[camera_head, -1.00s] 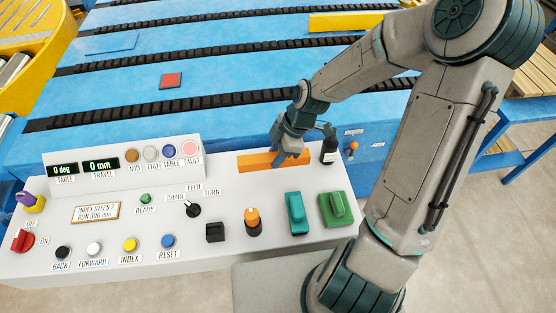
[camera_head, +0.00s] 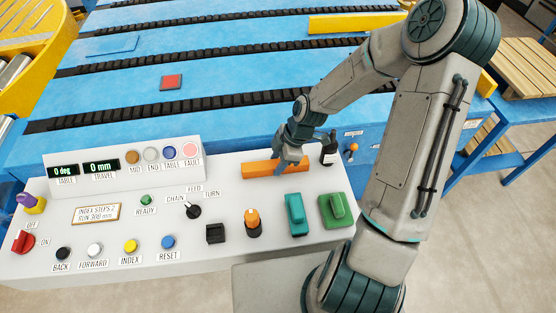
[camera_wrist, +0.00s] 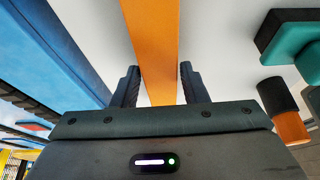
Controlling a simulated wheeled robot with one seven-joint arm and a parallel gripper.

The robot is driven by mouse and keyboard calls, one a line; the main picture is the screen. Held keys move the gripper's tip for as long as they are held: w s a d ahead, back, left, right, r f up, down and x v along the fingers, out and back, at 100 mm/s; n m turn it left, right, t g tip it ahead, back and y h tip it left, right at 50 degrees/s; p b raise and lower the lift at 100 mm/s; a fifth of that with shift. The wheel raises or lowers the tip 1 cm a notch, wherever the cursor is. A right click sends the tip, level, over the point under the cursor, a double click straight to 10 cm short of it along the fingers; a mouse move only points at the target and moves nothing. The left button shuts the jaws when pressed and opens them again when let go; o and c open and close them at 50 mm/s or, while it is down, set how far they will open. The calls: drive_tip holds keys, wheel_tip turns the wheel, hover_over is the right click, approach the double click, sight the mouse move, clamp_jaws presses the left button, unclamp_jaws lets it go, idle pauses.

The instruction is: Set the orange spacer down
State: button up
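The orange spacer (camera_head: 262,170) is a long bar lying level, left to right, at the back right of the white console top, by its rear edge. My gripper (camera_head: 284,165) points down at the spacer's right half and is shut on it. In the wrist view the spacer (camera_wrist: 155,40) runs between the two dark fingers (camera_wrist: 160,85), close against both near their tips. The spacer is at or just above the console top; I cannot tell whether its underside touches.
A black bottle-like item (camera_head: 329,152) stands just right of the spacer. Teal (camera_head: 296,214) and green (camera_head: 337,209) switches and an orange-topped knob (camera_head: 252,220) are in front. The raised display panel (camera_head: 125,162) is to the left. The blue conveyor (camera_head: 215,100) lies behind.

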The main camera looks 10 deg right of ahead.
drive_tip(key=shift+o, duration=0.8)
drive_tip(key=shift+r, duration=0.3)
drive_tip(key=shift+w+d+r, duration=0.1)
drive_tip(key=shift+d+r, duration=0.1)
drive_tip(key=shift+r, duration=0.1)
drive_tip(key=v, duration=1.1)
drive_tip(key=s+d+r+m+t+h, duration=0.2)
drive_tip(key=s+r+m+t+h, duration=0.1)
drive_tip(key=s+r+m, duration=1.1)
drive_tip(key=shift+s+d+r+m+t+h, duration=0.25)
drive_tip(key=shift+s+m+h, duration=0.8)
drive_tip(key=shift+m, duration=0.95)
